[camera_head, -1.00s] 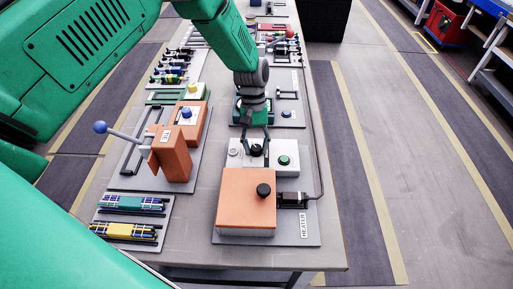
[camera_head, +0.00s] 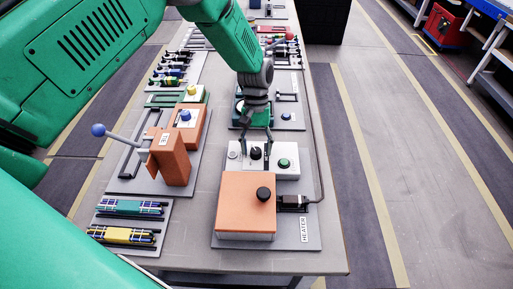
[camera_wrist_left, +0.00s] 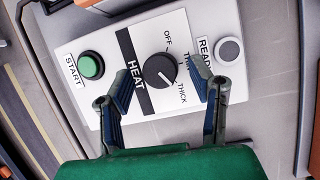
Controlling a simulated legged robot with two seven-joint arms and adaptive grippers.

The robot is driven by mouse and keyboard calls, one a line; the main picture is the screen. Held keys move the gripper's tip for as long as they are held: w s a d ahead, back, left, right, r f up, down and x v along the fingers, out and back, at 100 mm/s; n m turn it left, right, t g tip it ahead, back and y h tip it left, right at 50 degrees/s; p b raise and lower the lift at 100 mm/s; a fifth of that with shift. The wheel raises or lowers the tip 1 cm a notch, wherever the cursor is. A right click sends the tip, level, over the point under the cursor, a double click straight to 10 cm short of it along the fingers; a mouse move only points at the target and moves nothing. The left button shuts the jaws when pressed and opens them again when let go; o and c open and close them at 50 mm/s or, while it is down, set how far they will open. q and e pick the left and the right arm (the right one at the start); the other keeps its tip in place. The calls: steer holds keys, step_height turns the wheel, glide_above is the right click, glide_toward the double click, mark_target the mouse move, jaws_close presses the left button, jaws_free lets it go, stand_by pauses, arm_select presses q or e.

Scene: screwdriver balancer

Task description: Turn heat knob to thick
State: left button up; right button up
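The black heat knob (camera_wrist_left: 160,70) sits on a white panel (camera_wrist_left: 140,27) marked HEAT, with OFF, a partly covered label and THICK around it. A faint light line on the knob seems to face the lower right, on the THICK side; its exact angle is hard to read. In the head view the knob (camera_head: 256,153) is on the heater's white box (camera_head: 286,174). My left gripper (camera_head: 256,143) is open above the knob, one finger on each side. In the wrist view its fingers are apart from the knob, and the right one covers part of a label. My right gripper is out of view.
On the panel are a green START button (camera_wrist_left: 91,66) and a grey READY button (camera_wrist_left: 228,49). An orange heater block (camera_head: 246,207) with a black knob stands in front. An orange lever stand (camera_head: 170,160) is to the left. The right table edge is clear.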

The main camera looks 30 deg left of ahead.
arm_select(q)
steer(key=shift+s, duration=0.1)
steer(key=shift+a+r, duration=0.1)
steer(key=shift+r, duration=0.4)
steer(key=v, duration=1.1)
steer(key=shift+w+f, duration=0.15)
steer(key=shift+w, duration=0.2)
